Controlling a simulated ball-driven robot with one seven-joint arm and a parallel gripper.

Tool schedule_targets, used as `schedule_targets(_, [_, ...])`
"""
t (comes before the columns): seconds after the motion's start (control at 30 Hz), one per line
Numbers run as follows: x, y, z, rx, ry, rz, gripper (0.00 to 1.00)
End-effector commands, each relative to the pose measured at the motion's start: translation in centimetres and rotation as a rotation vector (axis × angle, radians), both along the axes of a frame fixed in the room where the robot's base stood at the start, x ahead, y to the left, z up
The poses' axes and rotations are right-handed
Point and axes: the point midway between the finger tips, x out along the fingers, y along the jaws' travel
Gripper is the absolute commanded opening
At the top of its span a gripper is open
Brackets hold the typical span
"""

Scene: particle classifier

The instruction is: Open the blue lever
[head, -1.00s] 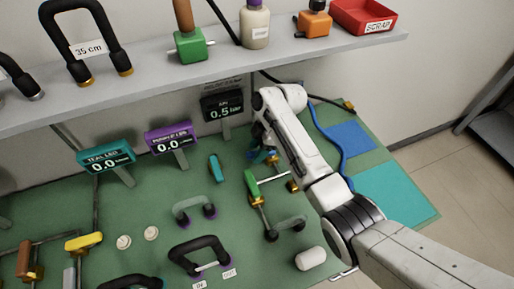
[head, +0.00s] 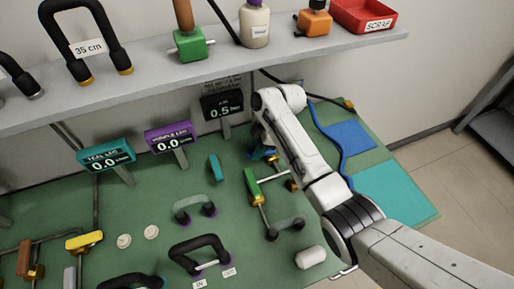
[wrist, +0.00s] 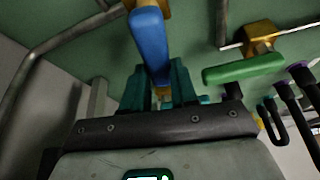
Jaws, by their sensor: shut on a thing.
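The blue lever (wrist: 149,42) shows in the wrist view, running from a brass fitting at the top down between the teal fingers of my gripper (wrist: 158,82). My gripper is shut on the lever's near end. In the head view the blue lever (head: 259,154) is small and partly hidden by my arm, beside a brass fitting. My gripper (head: 263,146) is also mostly hidden there, at the back of the green bench.
A green lever (wrist: 243,68) on a brass valve stands close to the right of my gripper in the wrist view. A pipe (wrist: 60,45) curves at the left. A display reading 0.5 (head: 222,106) stands behind, below the shelf (head: 190,75).

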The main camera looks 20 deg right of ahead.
Motion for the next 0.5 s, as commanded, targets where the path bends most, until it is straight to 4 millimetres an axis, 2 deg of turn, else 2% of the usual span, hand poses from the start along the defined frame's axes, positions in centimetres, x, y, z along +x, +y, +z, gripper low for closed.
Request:
schedule_targets(0.27, [0.04,-0.03,-0.02,0.000,-0.001,0.004,0.00])
schedule_targets(0.5, [-0.23,-0.07,-0.09,-0.001,-0.001,0.151,0.00])
